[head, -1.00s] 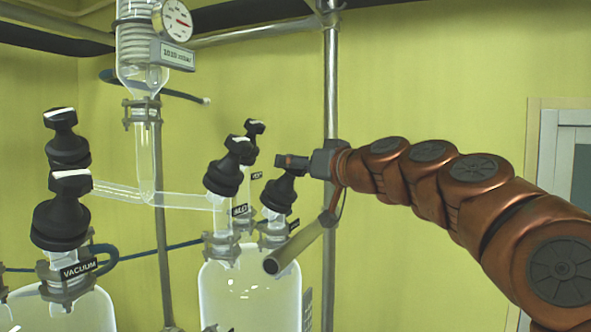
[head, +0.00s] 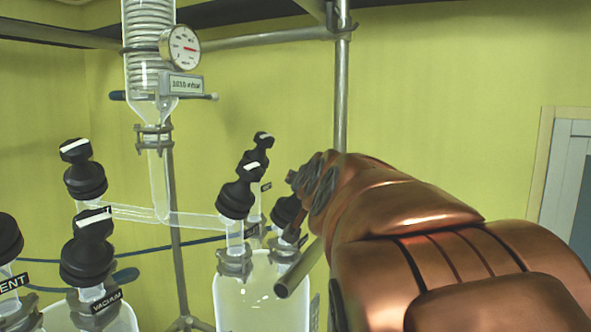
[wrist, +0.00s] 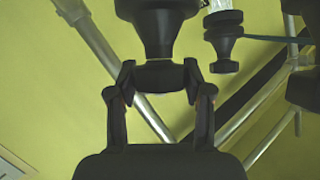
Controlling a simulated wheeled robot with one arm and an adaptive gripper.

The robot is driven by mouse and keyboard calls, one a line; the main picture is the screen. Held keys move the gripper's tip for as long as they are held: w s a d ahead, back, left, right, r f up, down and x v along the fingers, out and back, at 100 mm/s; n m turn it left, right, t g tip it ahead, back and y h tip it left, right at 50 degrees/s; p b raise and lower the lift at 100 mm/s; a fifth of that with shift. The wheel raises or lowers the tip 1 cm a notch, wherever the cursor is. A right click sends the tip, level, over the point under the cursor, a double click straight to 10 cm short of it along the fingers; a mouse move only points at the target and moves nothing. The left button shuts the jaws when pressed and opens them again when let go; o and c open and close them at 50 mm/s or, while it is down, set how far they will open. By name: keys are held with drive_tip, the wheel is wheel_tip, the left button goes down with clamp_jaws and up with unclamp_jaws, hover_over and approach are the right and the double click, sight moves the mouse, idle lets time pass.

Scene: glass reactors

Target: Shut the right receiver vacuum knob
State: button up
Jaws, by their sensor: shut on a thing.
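The right glass receiver (head: 258,295) carries several black knobs on its top. My gripper (wrist: 160,80) is shut on the narrow grip end of one black knob (wrist: 160,28), with a finger on each side in the wrist view. In the head view this is the rightmost knob (head: 285,214) on the right receiver. My arm hides its upper part and most of my gripper there. Its label is not readable, and I cannot tell its turn angle. Another black knob (head: 238,195) stands just left of it, with one more (head: 256,152) behind.
A grey metal tube (head: 300,268) slants close below my gripper. A vertical steel post (head: 341,90) stands behind. On the left are the knobs of another vessel, one labelled VACUUM (head: 106,301). A pressure gauge (head: 180,47) hangs by the glass coil.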

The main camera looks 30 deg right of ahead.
drive_tip(key=shift+r+m+g+h+p, duration=0.15)
drive_tip(key=shift+m+g+h+p, duration=0.6)
drive_tip(key=shift+p, duration=0.7)
drive_tip(key=shift+r+m+g+h+p, duration=0.15)
drive_tip(key=shift+m+g+h+p, duration=0.3)
drive_tip(key=shift+m+g+p, duration=0.8)
drive_tip(key=shift+f+m+g+h+p, duration=0.15)
drive_tip(key=shift+m+g+h+p, duration=0.1)
drive_tip(key=shift+m+g+p, duration=0.65)
drive_tip(key=shift+f+m+g+h+p, duration=0.15)
drive_tip(key=shift+m+g+h+p, duration=0.1)
drive_tip(key=shift+m+g+p, duration=0.6)
drive_tip(key=o, duration=1.2)
drive_tip(key=shift+c, duration=0.2)
drive_tip(key=v, duration=1.2)
